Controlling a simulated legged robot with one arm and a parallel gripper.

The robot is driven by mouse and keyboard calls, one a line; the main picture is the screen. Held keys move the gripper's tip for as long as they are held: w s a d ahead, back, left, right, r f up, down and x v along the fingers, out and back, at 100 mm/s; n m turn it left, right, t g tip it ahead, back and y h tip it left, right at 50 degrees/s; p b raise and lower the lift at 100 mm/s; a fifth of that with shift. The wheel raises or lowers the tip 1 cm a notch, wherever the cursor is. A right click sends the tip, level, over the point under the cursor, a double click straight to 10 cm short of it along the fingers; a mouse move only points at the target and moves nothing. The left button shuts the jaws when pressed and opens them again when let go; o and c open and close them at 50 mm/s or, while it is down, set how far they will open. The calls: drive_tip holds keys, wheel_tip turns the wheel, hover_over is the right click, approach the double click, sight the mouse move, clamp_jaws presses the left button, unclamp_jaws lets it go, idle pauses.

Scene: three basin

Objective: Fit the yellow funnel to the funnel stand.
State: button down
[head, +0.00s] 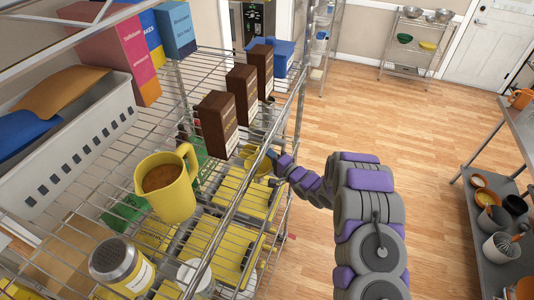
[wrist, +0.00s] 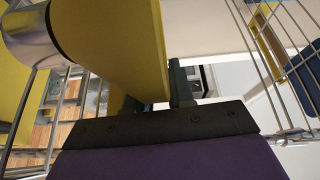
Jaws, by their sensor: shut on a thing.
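My gripper (head: 272,156) reaches into the wire rack from the right, below the top shelf in the head view. It is shut on a yellow thing, which I take for the yellow funnel (head: 257,164); wires and the rack's rail partly cover it. In the wrist view the yellow funnel (wrist: 118,40) fills the upper middle, with a shiny metal end at the upper left. My gripper (wrist: 150,88) shows there with dark fingers at the yellow wall. I cannot make out the funnel stand for certain in either view.
The wire rack's top shelf (head: 110,165) carries a yellow mug (head: 168,185), several brown boxes (head: 217,122) and a white basket (head: 70,140). Yellow boxes (head: 215,235) lie on the level below. Open wood floor (head: 390,120) is to the right, with a metal table (head: 502,135) beyond.

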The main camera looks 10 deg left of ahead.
idle(0.4)
drive_tip(key=c, duration=0.9)
unclamp_jaws()
drive_tip(key=b+v, duration=0.1)
drive_tip(key=v, duration=1.6)
drive_tip(key=shift+d+f, duration=0.1)
drive_tip(key=shift+d, duration=0.1)
